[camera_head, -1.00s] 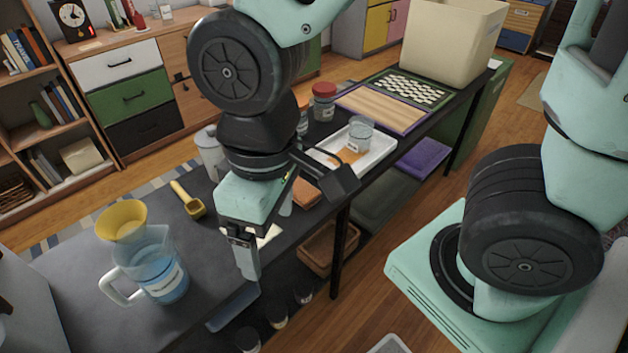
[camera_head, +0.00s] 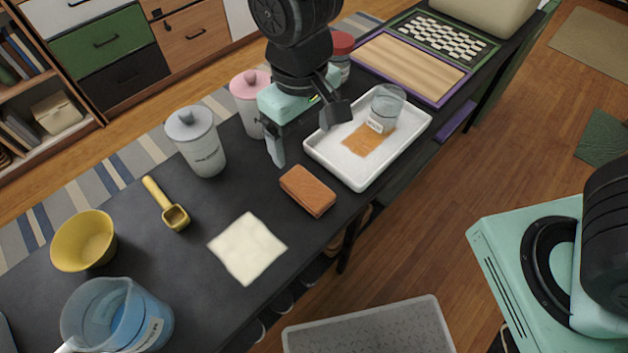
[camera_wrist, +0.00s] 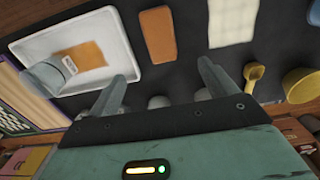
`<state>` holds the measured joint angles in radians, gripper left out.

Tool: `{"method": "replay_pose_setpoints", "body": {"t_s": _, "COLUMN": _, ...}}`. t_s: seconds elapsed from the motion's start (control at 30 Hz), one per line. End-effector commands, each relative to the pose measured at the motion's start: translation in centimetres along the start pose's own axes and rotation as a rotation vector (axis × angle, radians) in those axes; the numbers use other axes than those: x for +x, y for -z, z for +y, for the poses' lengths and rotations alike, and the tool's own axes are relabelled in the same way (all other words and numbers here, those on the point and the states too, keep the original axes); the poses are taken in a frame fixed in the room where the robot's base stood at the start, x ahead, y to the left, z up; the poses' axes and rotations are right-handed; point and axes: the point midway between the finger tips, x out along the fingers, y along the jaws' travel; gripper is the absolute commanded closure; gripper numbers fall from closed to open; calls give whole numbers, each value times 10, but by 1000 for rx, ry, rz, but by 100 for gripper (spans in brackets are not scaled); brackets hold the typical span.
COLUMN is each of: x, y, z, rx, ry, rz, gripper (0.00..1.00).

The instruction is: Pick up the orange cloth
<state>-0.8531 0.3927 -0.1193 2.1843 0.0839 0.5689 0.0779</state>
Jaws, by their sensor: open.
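A flat orange cloth-like patch (camera_head: 369,139) lies in the white tray (camera_head: 352,178), with a clear cup (camera_head: 387,106) on or against its far right end. It also shows in the wrist view (camera_wrist: 81,55). A thicker orange-brown block (camera_head: 307,191), like a sponge or folded cloth, lies on the dark table just left of the tray; I cannot tell which it is. My gripper (camera_head: 306,137) is open and empty above the table, by the tray's left end. In the wrist view the block (camera_wrist: 158,33) appears beyond the gap between my fingertips (camera_wrist: 162,72).
A cream cloth (camera_head: 247,248), yellow scoop (camera_head: 175,216), yellow bowl (camera_head: 84,241) and blue pitcher (camera_head: 117,318) stand left on the table. A grey-lidded canister (camera_head: 197,143) and pink-lidded canister (camera_head: 249,101) stand behind. A red-lidded jar (camera_head: 341,50) and board (camera_head: 412,66) lie beyond the tray.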

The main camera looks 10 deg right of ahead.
Motion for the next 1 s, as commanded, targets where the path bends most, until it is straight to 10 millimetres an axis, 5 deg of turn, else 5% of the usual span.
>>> {"method": "replay_pose_setpoints", "body": {"t_s": 0.4, "x": 83, "y": -1, "z": 0, "rx": 0, "ry": 0, "rz": -3, "gripper": 15}}
{"method": "replay_pose_setpoints", "body": {"t_s": 1.0, "x": 144, "y": -7, "z": 1, "rx": 0, "ry": 0, "rz": -2, "gripper": 15}}
